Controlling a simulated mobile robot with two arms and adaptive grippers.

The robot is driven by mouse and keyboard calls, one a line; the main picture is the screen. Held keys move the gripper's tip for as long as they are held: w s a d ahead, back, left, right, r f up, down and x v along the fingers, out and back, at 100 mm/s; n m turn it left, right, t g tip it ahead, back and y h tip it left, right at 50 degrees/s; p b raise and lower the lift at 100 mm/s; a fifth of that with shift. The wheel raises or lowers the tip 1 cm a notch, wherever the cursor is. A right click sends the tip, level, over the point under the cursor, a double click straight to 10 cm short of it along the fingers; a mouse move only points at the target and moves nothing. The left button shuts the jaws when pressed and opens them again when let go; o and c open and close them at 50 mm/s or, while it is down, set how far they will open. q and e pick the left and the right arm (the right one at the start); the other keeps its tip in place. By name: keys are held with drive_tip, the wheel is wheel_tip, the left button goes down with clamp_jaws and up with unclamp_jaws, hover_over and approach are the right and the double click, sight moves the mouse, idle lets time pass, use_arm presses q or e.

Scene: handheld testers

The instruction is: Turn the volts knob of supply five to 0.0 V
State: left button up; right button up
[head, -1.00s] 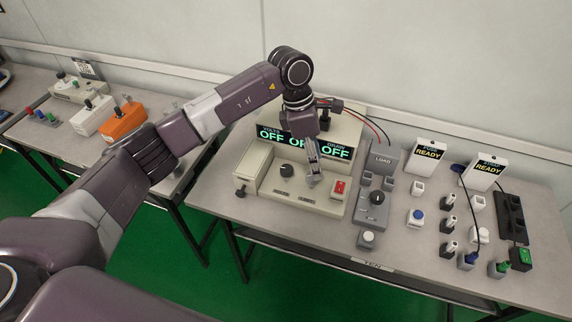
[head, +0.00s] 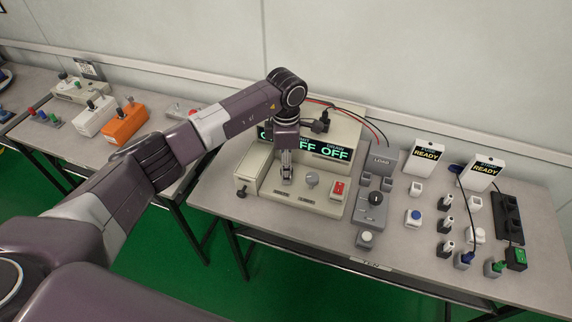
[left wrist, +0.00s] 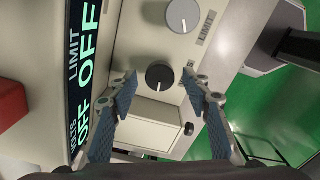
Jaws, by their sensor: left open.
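The beige supply (head: 326,200) stands on the right-hand bench with a green-lit display (head: 335,153) reading OFF. Its black knob (left wrist: 159,75) shows in the left wrist view between my open fingertips, with a gap on each side. In the head view my left gripper (head: 286,178) points down over that knob and hides it. The grey knob (head: 312,180) is just right of the gripper; it also shows in the left wrist view (left wrist: 184,15), beside the word LIMIT. The left display is partly behind my arm. I cannot read a supply number. My right gripper is out of view.
A red switch (head: 338,189) sits right of the grey knob. A grey LOAD unit (head: 374,200) stands further right, then several small buttons and two READY signs (head: 427,155). A small black side knob (left wrist: 189,129) is near my fingers. Cables run behind the supply.

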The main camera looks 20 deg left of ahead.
use_arm(q)
drive_tip(key=shift+c, duration=0.3)
drive_tip(key=c, duration=1.1)
drive_tip(key=shift+n, duration=0.3)
drive_tip(key=shift+n+b, duration=0.6)
drive_tip(key=shift+n, duration=0.6)
drive_tip(key=n+b, duration=0.1)
drive_tip(key=n, duration=0.3)
drive_tip(key=shift+n, duration=0.3)
drive_tip(key=n+b, duration=0.1)
drive_tip(key=n, duration=0.3)
drive_tip(key=shift+n, duration=0.3)
drive_tip(key=shift+d+n, duration=0.1)
drive_tip(key=shift+n, duration=1.7)
